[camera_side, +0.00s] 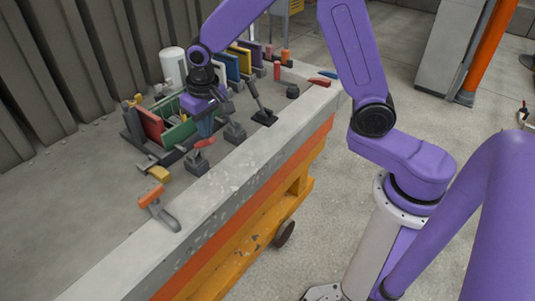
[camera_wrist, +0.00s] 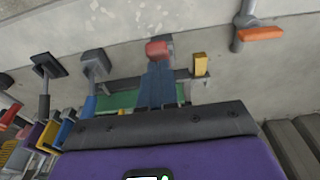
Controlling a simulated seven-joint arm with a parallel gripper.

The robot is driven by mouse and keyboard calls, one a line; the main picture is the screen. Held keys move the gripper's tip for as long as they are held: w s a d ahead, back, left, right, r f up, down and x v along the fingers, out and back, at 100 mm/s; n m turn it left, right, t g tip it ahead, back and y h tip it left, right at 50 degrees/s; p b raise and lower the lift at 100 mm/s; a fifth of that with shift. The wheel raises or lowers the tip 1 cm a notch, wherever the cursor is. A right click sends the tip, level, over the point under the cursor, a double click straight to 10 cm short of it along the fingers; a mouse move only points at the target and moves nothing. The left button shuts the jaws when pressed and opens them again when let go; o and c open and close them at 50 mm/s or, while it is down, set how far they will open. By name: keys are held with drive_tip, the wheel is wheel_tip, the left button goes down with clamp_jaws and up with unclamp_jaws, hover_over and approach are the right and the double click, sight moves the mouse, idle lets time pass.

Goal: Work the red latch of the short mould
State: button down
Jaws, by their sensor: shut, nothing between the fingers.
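The short mould, with a red panel (camera_side: 150,122) and a green panel (camera_side: 179,133), stands on the bench. The red latch (camera_side: 204,143) is a red-topped piece on a dark base at the mould's near side. It also shows in the wrist view (camera_wrist: 158,50), just beyond my fingertips. My gripper (camera_side: 206,132) points down over the mould's near end, its blue fingers closed together and empty. In the wrist view the fingers (camera_wrist: 157,68) overlap the latch's lower edge. I cannot tell whether they touch it. The gripper hides part of the mould.
A yellow-ended piece (camera_side: 160,173) and an orange-handled lever (camera_side: 151,196) are nearer on the bench. A black upright lever (camera_side: 262,104) stands to the right. Blue and yellow panels and a white cylinder (camera_side: 173,66) are behind. The bench's near left is clear.

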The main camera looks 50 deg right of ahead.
drive_tip(key=shift+s+f, duration=0.15)
drive_tip(key=shift+s, duration=0.1)
drive_tip(key=shift+s+f, duration=0.1)
drive_tip(key=shift+s+f, duration=0.6)
drive_tip(key=shift+s, duration=0.1)
drive_tip(key=shift+f, duration=0.1)
drive_tip(key=shift+s+f, duration=0.65)
drive_tip(key=shift+f, duration=0.35)
drive_tip(key=shift+s+f, duration=0.2)
drive_tip(key=shift+f, duration=0.7)
